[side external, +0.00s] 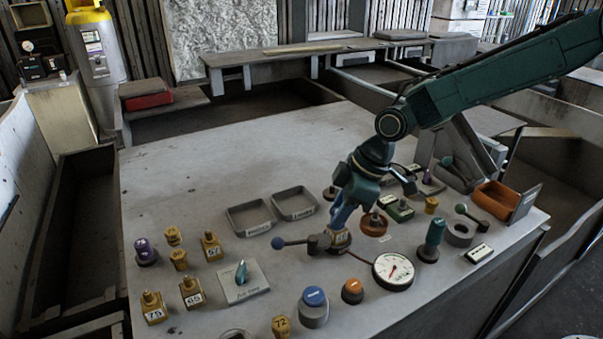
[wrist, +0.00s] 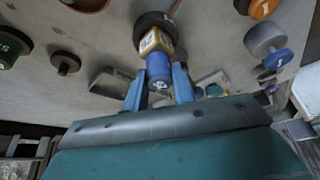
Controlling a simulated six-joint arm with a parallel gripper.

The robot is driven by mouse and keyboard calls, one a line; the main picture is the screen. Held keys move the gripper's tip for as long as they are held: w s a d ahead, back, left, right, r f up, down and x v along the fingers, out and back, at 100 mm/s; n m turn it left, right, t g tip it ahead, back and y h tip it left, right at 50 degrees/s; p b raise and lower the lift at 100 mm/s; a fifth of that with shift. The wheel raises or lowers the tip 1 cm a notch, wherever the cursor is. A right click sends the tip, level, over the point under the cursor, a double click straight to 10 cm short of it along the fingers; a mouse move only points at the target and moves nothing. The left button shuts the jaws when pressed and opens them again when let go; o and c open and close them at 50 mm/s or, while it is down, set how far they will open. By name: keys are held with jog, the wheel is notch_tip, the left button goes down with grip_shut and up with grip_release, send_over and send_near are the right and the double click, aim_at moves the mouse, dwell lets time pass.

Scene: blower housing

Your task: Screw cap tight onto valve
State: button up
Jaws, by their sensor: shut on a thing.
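A yellow hex valve (side external: 338,239) with a pale number label stands on a dark round base on the table, left of the gauge. It also shows in the wrist view (wrist: 155,42). A blue cylindrical cap (wrist: 159,70) with a marked end is in line with the valve and appears to touch its top; how far it is threaded on cannot be told. My gripper (side external: 341,219) points down over the valve. Its two blue fingers (wrist: 160,80) are shut on the cap, one on each side. In the side view the fingers mostly hide the cap.
A dial gauge (side external: 393,271) stands close at right, with a thin red line toward the valve. Two empty grey trays (side external: 251,217) lie behind left. Several yellow numbered fittings (side external: 190,292) stand at left. The table's back left is clear.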

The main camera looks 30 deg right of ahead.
jog(key=shift+o, duration=0.2)
jog(key=shift+w+r+m+t, duration=0.1)
jog(key=shift+m+t, duration=0.2)
jog(key=shift+m, duration=0.2)
jog(key=shift+m+h, duration=0.3)
jog(key=shift+m, duration=0.5)
grip_shut()
jog(key=o, duration=1.4)
grip_release()
jog(key=shift+r, duration=3.7)
